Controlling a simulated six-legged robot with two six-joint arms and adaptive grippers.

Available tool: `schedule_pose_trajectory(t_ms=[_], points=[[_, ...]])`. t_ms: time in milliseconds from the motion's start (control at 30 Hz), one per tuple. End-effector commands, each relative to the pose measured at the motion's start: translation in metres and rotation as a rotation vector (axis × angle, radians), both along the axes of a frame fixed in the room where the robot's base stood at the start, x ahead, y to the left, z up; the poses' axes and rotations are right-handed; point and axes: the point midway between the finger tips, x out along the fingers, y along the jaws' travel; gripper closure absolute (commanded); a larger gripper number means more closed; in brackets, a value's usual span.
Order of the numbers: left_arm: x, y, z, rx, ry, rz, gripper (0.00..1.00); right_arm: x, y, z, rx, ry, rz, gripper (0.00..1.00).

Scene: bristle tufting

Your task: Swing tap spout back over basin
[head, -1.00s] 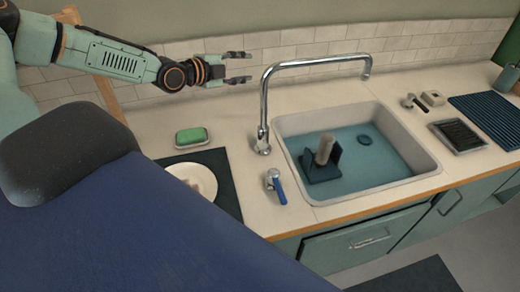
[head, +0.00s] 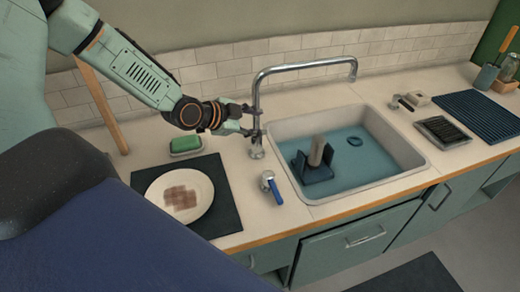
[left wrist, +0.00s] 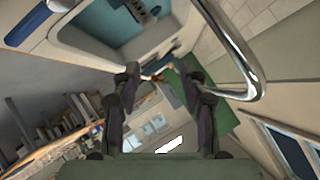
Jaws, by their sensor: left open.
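The chrome tap (head: 257,95) stands at the basin's left back corner. Its long spout (head: 305,68) runs to the right along the back wall, and its tip hangs near the basin's back right corner. My left gripper (head: 252,120) is open, with its fingertips at the upright pipe. I cannot tell whether they touch it. In the left wrist view the open fingers (left wrist: 160,78) show nothing clearly held, and the bent chrome pipe (left wrist: 235,55) passes close by the right finger. The basin (head: 400,168) holds bluish water. My right gripper is not in view.
A blue-handled lever (head: 272,187) stands in front of the tap. A green sponge (head: 187,144) lies on a dish to its left, near a soiled plate (head: 199,203) on a dark mat (head: 222,217). A dark block with a pale cylinder (head: 317,160) sits in the basin.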

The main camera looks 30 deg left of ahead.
Motion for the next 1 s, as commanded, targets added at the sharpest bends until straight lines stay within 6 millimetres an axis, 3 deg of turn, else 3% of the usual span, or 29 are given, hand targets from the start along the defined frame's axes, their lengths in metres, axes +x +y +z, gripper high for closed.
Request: schedule_pose_trajectory(t_ms=[400, 1000], points=[[-0.031, -0.037, -0.040, -0.122, 0.178, 0.076, 0.56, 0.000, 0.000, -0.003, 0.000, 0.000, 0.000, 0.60], [-0.037, -0.042, -0.046, -0.143, 0.208, 0.094, 0.56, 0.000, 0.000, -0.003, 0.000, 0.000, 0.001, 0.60]])
